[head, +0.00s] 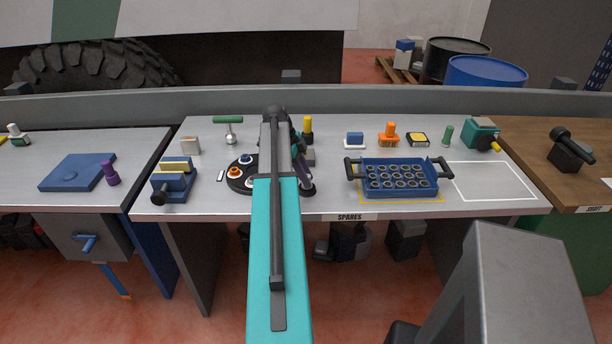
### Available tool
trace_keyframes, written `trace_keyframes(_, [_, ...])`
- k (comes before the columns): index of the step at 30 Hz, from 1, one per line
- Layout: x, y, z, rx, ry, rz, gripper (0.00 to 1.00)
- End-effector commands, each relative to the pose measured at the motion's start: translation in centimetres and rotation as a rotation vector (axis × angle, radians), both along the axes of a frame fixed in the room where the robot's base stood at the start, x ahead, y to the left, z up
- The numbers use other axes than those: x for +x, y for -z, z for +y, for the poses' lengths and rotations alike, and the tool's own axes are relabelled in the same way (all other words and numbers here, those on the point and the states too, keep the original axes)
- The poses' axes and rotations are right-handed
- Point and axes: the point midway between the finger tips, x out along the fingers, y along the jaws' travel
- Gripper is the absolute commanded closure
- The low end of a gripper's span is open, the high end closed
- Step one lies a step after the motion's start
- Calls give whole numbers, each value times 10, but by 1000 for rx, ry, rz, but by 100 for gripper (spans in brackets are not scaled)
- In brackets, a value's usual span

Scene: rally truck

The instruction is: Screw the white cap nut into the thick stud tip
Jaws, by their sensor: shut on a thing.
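My teal arm reaches forward over the middle bench, and its wrist parts show only partly beside the dark arm link. My gripper's fingers are hidden behind my arm, so what they hold is not visible. A round black plate (234,184) lies on the bench just left of my arm, partly covered by it. Small ring-like parts in white, blue and orange stand on it, among them an orange and white one (234,173). I cannot pick out the white cap nut or the thick stud tip for certain.
A blue vise with yellow jaws (174,180) stands left of the plate. A blue tray (401,178) with several round sockets sits to the right. An orange part (388,134) and a yellow-black box (417,139) stand behind it. The white outlined area (495,181) is bare.

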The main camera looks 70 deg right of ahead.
Motion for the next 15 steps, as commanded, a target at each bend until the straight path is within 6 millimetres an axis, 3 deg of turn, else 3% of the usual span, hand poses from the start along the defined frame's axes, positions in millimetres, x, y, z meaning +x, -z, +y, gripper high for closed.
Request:
trace_keyframes(6, [-1, -1, -4, -7, 100, 1, 88])
trace_keyframes(15, [-1, -1, -3, -7, 110, 1, 88])
